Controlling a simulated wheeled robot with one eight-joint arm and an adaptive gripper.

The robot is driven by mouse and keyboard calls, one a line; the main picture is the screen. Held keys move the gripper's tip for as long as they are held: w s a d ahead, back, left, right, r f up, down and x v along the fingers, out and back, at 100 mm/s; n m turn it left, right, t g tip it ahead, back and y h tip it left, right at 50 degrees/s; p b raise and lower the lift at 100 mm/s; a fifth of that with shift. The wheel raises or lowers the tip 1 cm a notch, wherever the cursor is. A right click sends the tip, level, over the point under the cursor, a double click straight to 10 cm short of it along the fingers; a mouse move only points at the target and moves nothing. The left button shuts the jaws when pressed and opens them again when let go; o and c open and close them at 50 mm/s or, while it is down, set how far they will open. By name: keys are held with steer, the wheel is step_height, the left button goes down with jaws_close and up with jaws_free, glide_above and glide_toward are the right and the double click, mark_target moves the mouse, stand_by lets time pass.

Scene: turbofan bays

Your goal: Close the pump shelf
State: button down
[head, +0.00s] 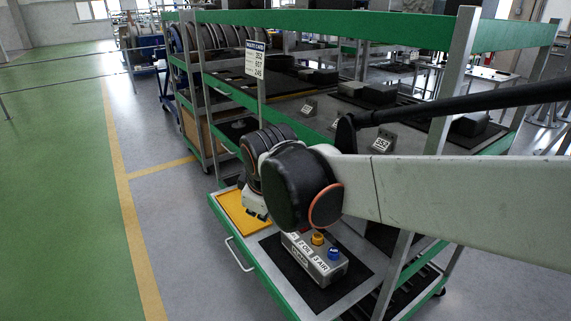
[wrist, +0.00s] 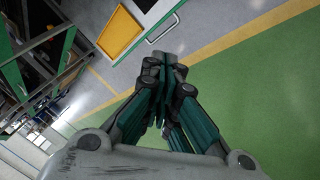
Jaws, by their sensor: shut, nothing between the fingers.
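The pump shelf (head: 330,312) is the low, green-edged shelf, standing out from the rack. It carries a grey pump box (head: 318,262) with a yellow and a blue cap, on a black mat, and a yellow tray (head: 235,212). A pale bar handle (head: 239,255) is on its front edge. In the wrist view the handle (wrist: 162,28) and yellow tray (wrist: 120,33) show at the top. My gripper (wrist: 164,66) is shut and empty, below the handle in that picture; I cannot tell the gap. In the head view my arm hides the gripper and part of the shelf.
The rack's upper shelf (head: 290,108) holds several dark blocks with labels. Its metal post (head: 452,80) stands near my arm. A second rack (head: 188,125) is behind on the left. The grey floor (head: 180,240) and green floor (head: 60,200) left of the shelf are clear.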

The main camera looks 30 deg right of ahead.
steer(key=w+d+f+n+g+h+p, duration=0.1)
steer(key=w+d+f+n, duration=0.1)
steer(key=w+d+f, duration=0.4)
steer(key=w+d+f+n+g, duration=0.1)
steer(key=w+d+n, duration=0.15)
steer(key=d, duration=0.45)
steer(key=w+d+f+n+g+h+p, duration=0.1)
steer(key=w+d+f+n, duration=0.1)
steer(key=w+d+f, duration=0.4)
steer(key=d+f+n+g, duration=0.1)
steer(key=d+f, duration=0.5)
steer(key=f, duration=0.1)
steer(key=s+d+f+n+b, duration=0.1)
steer(key=d+f+n, duration=0.1)
steer(key=d+f, duration=0.5)
steer(key=s+d+f+n+g+h+b, duration=0.1)
steer(key=d+f, duration=0.6)
steer(key=f, duration=0.1)
steer(key=shift+s+f+n+g, duration=0.25)
steer(key=shift+f+n+g, duration=0.05)
steer(key=shift+n, duration=0.05)
steer(key=shift+d+r+b, duration=0.25)
steer(key=shift+d+b, duration=0.3)
steer(key=shift+d, duration=0.7)
steer(key=shift+w+d+r, duration=0.1)
steer(key=shift+d, duration=0.6)
